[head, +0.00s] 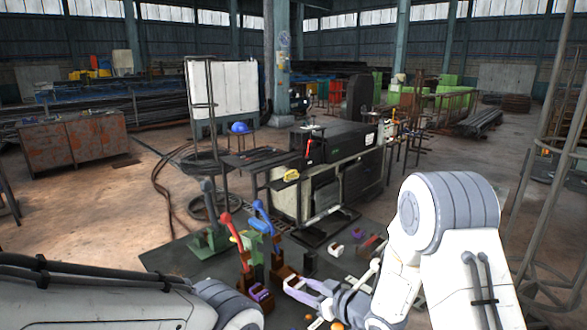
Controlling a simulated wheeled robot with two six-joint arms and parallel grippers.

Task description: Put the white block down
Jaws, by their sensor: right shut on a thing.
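My right gripper (302,287), with pale lavender fingers, reaches left from my right arm at the bottom centre. It is shut on a small pale piece at its fingertips, which I take to be the white block (290,281); the fingers hide much of it. I cannot tell whether it touches anything below. My left arm lies across the bottom left; its gripper is not in view.
A red-handled lever (232,228) and a blue-handled lever (264,217) stand just left of and behind my right gripper. Another whitish block (337,249) and a purple-and-white piece (358,233) lie on the dark surface beyond it. A machine (335,160) stands farther back.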

